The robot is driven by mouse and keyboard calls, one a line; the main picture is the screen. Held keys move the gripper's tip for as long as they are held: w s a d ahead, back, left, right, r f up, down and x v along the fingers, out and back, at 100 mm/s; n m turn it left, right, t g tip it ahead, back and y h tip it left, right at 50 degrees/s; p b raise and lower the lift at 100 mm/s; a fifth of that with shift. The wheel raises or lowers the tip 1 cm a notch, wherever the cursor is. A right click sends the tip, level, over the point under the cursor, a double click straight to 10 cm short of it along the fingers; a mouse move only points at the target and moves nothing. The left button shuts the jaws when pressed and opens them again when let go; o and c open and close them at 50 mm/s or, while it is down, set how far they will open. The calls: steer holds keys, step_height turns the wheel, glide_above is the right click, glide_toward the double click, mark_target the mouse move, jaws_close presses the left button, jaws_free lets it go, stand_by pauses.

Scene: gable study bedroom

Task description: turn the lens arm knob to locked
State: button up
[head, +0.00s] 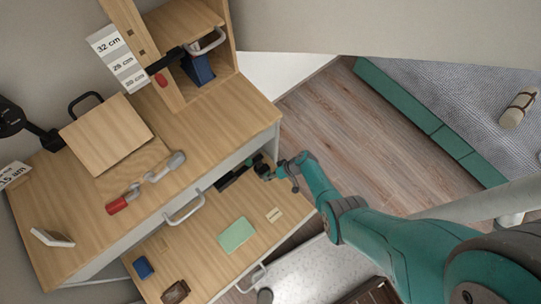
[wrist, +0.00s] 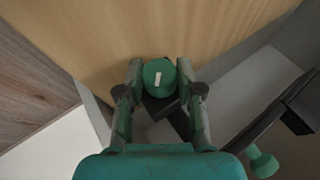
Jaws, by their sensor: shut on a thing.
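A round green knob (wrist: 160,82) with a short white mark shows in the wrist view, in front of a wooden surface. The mark runs almost up and down the picture. My gripper (wrist: 160,68) has one finger on each side of the knob and is shut on it. A black part shows just below the knob. In the head view my gripper (head: 282,171) is at the right end of the desk front, beside dark parts (head: 236,173). The knob cannot be made out there, and I see no locked marking.
The wooden desk (head: 220,128) carries a grey and red jointed object (head: 146,184) and a tilted board (head: 105,134). An open drawer (head: 195,240) below holds a green pad (head: 236,235) and small items. A dark bar (wrist: 280,112) with a green end crosses the wrist view's right.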

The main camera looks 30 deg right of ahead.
steer(key=o, duration=1.2)
steer(key=shift+c, duration=0.2)
steer(key=shift+d+r, duration=0.1)
steer(key=shift+d, duration=0.05)
steer(key=v, duration=1.1)
steer(key=shift+r, duration=0.3)
steer(key=shift+s+d, duration=0.1)
steer(key=shift+s, duration=0.05)
